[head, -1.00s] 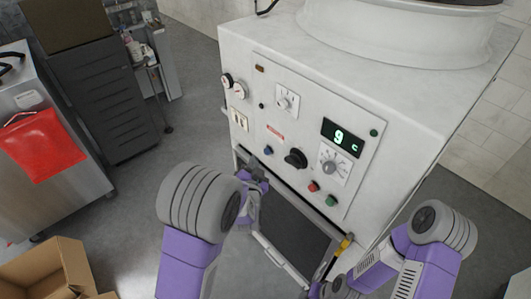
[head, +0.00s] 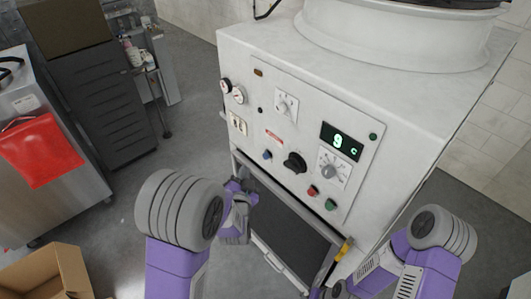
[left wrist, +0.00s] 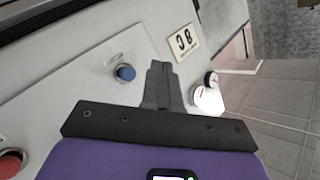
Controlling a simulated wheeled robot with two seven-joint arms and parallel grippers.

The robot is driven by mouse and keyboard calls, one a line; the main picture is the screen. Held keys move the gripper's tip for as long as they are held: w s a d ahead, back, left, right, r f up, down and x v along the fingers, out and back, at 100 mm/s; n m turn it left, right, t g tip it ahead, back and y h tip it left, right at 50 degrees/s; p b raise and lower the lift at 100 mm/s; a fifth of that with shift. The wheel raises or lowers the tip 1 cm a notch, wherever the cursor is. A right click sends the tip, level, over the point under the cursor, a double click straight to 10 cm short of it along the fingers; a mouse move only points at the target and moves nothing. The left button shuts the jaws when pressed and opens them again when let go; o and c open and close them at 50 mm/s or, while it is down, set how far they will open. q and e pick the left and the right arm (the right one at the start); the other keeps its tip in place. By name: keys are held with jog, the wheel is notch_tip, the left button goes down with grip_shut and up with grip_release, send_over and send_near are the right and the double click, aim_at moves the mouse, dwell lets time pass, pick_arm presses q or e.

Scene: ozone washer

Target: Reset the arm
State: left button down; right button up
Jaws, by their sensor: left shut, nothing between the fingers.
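My left gripper (head: 243,174) is in front of the lower left of the white machine's control panel (head: 300,135). In the left wrist view its two dark fingers (left wrist: 160,85) are together with nothing between them. They point towards the panel between the blue button (left wrist: 125,73) and the switch plate (left wrist: 184,42); I cannot tell the exact gap to the panel. My right arm (head: 430,260) is folded at the lower right, and its gripper is not clearly visible.
The white machine (head: 430,100) fills the centre and right, with a dark framed opening (head: 285,232) below its panel. A red cloth (head: 42,150) hangs on a steel cabinet at left. A cardboard box (head: 45,275) is at lower left. Grey floor (head: 120,215) is open between.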

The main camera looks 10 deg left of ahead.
pick_arm(q)
jog(key=s+f+n+g+h, duration=0.15)
jog(key=s+f+g, duration=0.25)
jog(key=f, duration=0.6)
jog(key=s+f+n+g, duration=0.2)
jog(key=s+f+g, duration=0.15)
jog(key=f, duration=0.55)
jog(key=s+d+f+n+g+h, duration=0.1)
jog(key=s+d+f+g, duration=0.1)
jog(key=s, duration=0.4)
jog(key=s+d+f+n+g+h, duration=0.2)
jog(key=s+f+g, duration=0.1)
jog(key=s+f, duration=0.2)
jog(key=s+d+f+n+g+h, duration=0.1)
jog(key=s+d+f+n+g, duration=0.1)
jog(key=s, duration=0.6)
notch_tip(320, 180, down, 2)
jog(key=shift+d+f+g+h, duration=0.1)
jog(key=shift+d+g+h, duration=0.25)
jog(key=shift+g, duration=0.3)
